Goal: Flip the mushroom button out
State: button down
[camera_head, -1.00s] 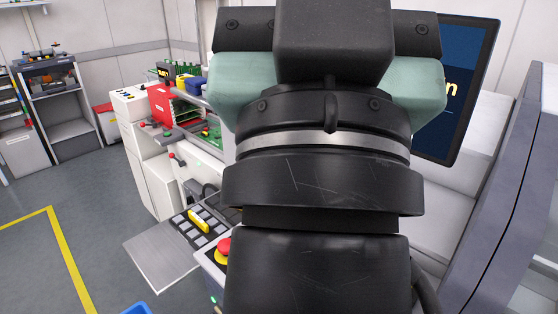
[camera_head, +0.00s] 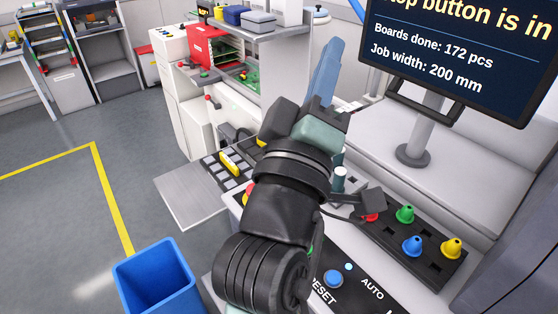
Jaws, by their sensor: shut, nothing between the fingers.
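The mushroom button (camera_head: 248,189) is mostly hidden behind my arm in the head view. Only a small red part of its cap shows at the left edge of my wrist, on the near control panel. The screen (camera_head: 470,62) at the upper right reads, in part, "top button is in". My arm rises from the bottom middle and covers part of the panel.
A blue reset button (camera_head: 333,278) sits on the near panel. Coloured cones, including a green one (camera_head: 405,213) and a yellow one (camera_head: 451,247), stand in a black holder to the right. A keypad (camera_head: 228,170) lies left of my wrist. A blue bin (camera_head: 155,283) stands on the floor.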

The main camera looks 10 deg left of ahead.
jog(key=s+a+f+n+g+y+b, duration=0.1)
jog(key=a+f+n, duration=0.3)
jog(key=f+n, duration=0.5)
jog(key=s+a+f+n+g+y+b, duration=0.1)
jog(key=a+f+n, duration=0.3)
jog(key=f+n, duration=0.5)
jog(key=s+a+f+n+g+y+b, duration=0.1)
jog(key=a+f+n, duration=0.4)
jog(key=f, duration=1.6)
jog(key=n+g+y+b, duration=0.1)
jog(key=n+b, duration=0.1)
jog(key=n, duration=0.2)
jog(key=shift+g, duration=0.4)
jog(key=w, duration=0.6)
jog(key=w+a, duration=0.1)
jog(key=w, duration=0.2)
jog(key=shift+w+r, duration=0.2)
jog(key=shift+w, duration=0.2)
